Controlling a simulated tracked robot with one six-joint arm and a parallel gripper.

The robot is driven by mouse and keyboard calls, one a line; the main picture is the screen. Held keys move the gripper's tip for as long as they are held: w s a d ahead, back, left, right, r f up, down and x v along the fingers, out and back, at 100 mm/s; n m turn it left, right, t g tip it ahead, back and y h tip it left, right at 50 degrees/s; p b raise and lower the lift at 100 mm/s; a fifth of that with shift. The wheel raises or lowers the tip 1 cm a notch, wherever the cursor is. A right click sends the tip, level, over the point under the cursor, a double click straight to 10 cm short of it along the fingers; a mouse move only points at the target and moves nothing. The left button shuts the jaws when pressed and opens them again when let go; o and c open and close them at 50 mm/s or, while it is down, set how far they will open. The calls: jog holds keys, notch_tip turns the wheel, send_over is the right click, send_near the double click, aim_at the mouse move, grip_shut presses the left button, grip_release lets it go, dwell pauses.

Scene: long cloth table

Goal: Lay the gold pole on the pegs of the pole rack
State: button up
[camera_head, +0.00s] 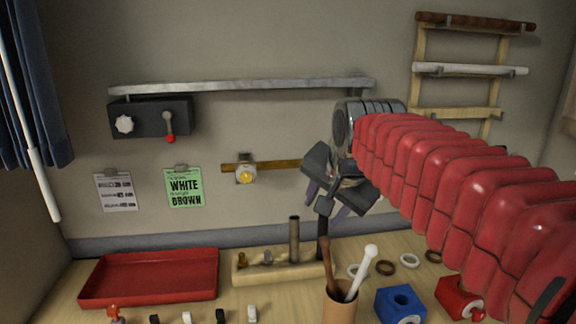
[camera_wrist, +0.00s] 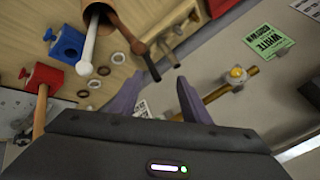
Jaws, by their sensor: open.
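A gold-brown pole (camera_head: 275,165) lies level against the back wall, held by a pale clamp with a yellow button (camera_head: 245,174). The pole also shows in the wrist view (camera_wrist: 216,95), right of my fingers. The wooden pole rack (camera_head: 419,49) is on the wall at the right. A dark brown pole (camera_head: 475,22) lies across its top and a white pole (camera_head: 468,70) below that. The lower crossbar (camera_head: 458,113) shows no other pole lying on it. My gripper (camera_head: 327,202) is open and empty, in front of the wall near the pole's right end; its fingers (camera_wrist: 160,100) are apart.
A grey shelf (camera_head: 240,86) runs above, with a dark box (camera_head: 150,117) under it. On the table are a red tray (camera_head: 150,277), a wooden block with upright pegs (camera_head: 282,270), a cup of sticks (camera_head: 342,308), a blue block (camera_head: 400,306) and several rings.

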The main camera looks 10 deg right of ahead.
jog(key=w+r+m, duration=0.4)
jog(key=w, duration=0.5)
jog(key=w+d+r+m+t, duration=0.1)
jog(key=w+r+m, duration=0.3)
jog(key=w, duration=0.5)
jog(key=shift+w+m+t, duration=0.2)
jog(key=shift+m+t, duration=0.1)
jog(key=shift+d, duration=0.1)
send_near(296, 164)
jog(key=shift+w+d+f, duration=0.35)
jog(key=shift+w+f, duration=0.2)
jog(key=shift+w, duration=0.1)
jog(key=shift+w+d+f, duration=0.35)
jog(key=shift+w+f, duration=0.2)
jog(key=shift+w, duration=0.15)
jog(key=x, duration=0.5)
grip_shut()
